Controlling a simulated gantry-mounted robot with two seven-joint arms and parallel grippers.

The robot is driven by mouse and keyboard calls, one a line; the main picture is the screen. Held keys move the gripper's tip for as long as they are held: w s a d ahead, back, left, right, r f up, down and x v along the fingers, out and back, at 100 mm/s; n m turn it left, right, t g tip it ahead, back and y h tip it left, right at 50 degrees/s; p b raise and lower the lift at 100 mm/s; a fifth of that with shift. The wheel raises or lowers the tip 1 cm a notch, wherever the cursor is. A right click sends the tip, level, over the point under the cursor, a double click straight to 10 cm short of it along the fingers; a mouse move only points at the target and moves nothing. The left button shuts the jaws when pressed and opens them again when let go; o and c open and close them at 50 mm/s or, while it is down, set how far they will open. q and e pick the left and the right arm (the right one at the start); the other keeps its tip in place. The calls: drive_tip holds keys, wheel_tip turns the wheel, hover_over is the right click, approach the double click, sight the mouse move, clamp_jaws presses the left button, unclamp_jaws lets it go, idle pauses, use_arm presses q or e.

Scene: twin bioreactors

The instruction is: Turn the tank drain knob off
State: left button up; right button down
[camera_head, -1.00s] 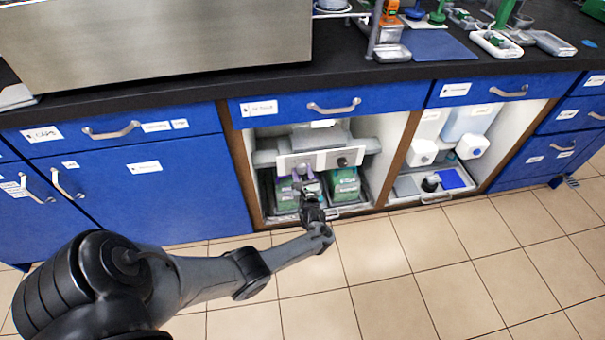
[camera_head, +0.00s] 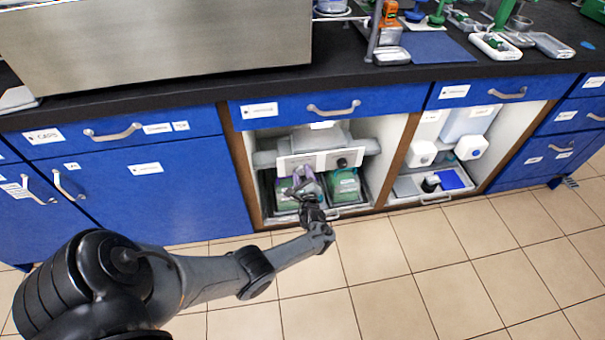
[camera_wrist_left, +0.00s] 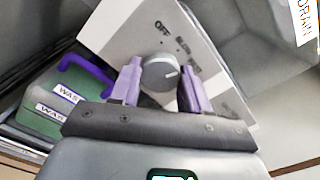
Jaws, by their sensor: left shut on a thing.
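My left gripper (camera_head: 302,173) reaches into the open cabinet bay at a white control panel (camera_head: 288,162). In the left wrist view its two purple fingers (camera_wrist_left: 160,85) are shut on a round grey knob (camera_wrist_left: 159,72), one on each side. The panel (camera_wrist_left: 123,28) looks tilted in that view. The label OFF (camera_wrist_left: 162,28) is above the knob, with SLOW and another partly readable word to its right. The knob's white mark points right, away from OFF. In the head view the gripper hides this knob. My right gripper is not in view.
A second panel with a dark knob (camera_head: 342,162) is just right of the gripper. Green waste containers (camera_head: 344,186) stand in a tray below. A DRAIN label (camera_wrist_left: 304,22) shows at the wrist view's upper right. Wooden dividers bound the bay; the tiled floor (camera_head: 400,270) is clear.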

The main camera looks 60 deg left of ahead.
use_arm(q)
drive_tip(key=n, duration=0.6)
drive_tip(key=shift+n, duration=0.3)
drive_tip(key=n, duration=0.6)
drive_tip(key=shift+r, duration=0.1)
idle(0.3)
drive_tip(key=o, duration=1.1)
drive_tip(key=shift+d, duration=0.1)
drive_tip(key=shift+c, duration=0.2)
drive_tip(key=shift+s+d+p, duration=0.15)
drive_tip(key=shift+d+p, duration=0.25)
drive_tip(key=shift+d, duration=0.05)
drive_tip(key=p+v, duration=0.3)
drive_tip(key=v, duration=0.7)
drive_tip(key=shift+p, duration=0.35)
